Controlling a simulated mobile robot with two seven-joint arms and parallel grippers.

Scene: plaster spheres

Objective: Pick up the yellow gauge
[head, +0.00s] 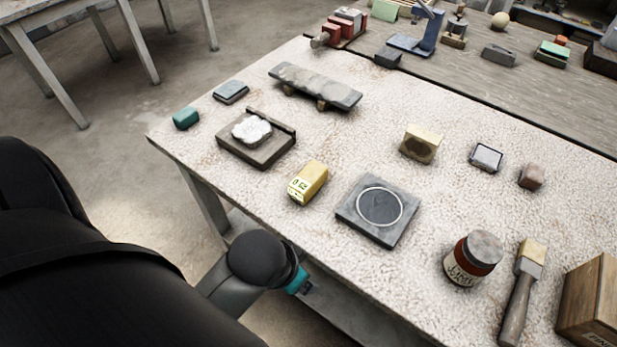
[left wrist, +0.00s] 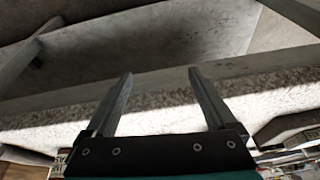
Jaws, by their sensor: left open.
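The yellow gauge (head: 314,176) is a small block with a pale marked face. It lies on the speckled worktable (head: 310,120) near its front edge, between a dark tray and a grey square plate. My left arm comes in from the left in the head view, and its teal wrist part shows in front of the table edge, below the gauge. The fingers are not clear there. In the left wrist view my left gripper (left wrist: 161,75) is open, with nothing between its fingers. The gauge is not recognisable in that view. My right gripper is not in view.
The dark tray (head: 232,152) holding a white plaster piece stands left of the gauge. The grey plate (head: 354,223) with a pale ring lies to its right. A red-brown jar (head: 463,268), a brush (head: 516,300) and a wooden box (head: 583,310) stand farther right. Behind the gauge is bare tabletop.

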